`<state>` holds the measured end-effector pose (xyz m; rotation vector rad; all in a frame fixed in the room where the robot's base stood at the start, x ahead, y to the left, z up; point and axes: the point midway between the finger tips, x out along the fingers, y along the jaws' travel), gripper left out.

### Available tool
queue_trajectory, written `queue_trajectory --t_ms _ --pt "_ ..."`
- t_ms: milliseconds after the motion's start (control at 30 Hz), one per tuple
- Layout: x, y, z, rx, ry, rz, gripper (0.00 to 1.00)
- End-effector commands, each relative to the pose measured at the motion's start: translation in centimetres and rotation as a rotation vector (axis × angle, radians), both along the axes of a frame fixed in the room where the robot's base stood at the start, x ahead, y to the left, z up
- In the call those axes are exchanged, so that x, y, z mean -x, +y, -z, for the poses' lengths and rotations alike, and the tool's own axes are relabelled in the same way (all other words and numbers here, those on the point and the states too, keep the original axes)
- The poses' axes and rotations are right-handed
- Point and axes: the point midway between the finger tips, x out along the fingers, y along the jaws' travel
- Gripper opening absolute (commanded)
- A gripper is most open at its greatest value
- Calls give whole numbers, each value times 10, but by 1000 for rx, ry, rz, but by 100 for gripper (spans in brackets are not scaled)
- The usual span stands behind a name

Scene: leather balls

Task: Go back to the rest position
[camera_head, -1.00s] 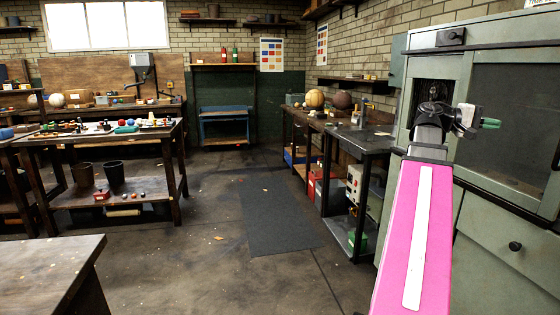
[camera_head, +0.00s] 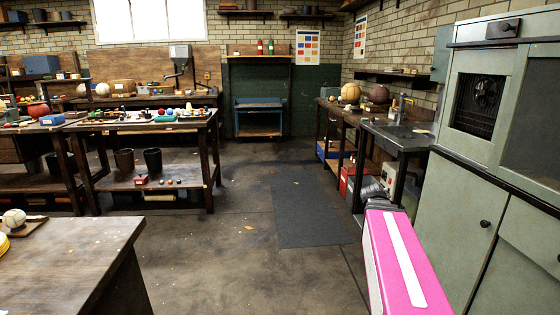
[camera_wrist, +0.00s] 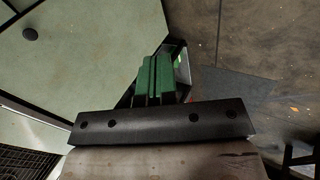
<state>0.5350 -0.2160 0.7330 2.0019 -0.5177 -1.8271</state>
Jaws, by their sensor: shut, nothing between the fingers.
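My gripper (camera_wrist: 155,78) has green fingers that are pressed together in the wrist view, with nothing between them. A dark bar and a pale link of mine fill the lower part of that view. In the head view my pink arm reaches forward at the lower right, and its far end points low toward the grey bench. The fingers cannot be made out there. The gripper hangs apart from the things around it, as far as I can see.
A green-grey cabinet (camera_head: 447,192) stands close to the right of my arm. The grey bench (camera_head: 405,140) with a tap is just ahead. A wooden table (camera_head: 75,262) is at the lower left, with a pale ball (camera_head: 14,218) on it. Open floor (camera_head: 215,260) lies between, with a dark mat (camera_head: 308,207).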

Motion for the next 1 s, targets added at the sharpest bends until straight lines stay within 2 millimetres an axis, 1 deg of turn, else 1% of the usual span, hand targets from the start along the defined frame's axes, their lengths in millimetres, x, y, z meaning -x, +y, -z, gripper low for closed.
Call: queue_trajectory --t_ms 33,67,100,167,200,267,300,400,500,600,667,1000 --pt "3 24 21 -54 6 -14 0" --pt "4 37 32 -87 6 -17 0" --pt "6 55 46 -129 10 -21 0" --pt "11 80 67 -194 17 -26 0" --pt "15 97 80 -236 22 -26 0" --pt "22 122 98 -298 31 -27 0" --pt "27 138 109 -337 37 -24 0" --pt "39 172 132 -422 56 -17 0" --pt "49 196 148 -483 70 -6 0" --pt "56 211 157 -521 80 3 0" --pt "57 215 159 -532 83 6 0" --pt "58 216 160 -535 83 7 0"
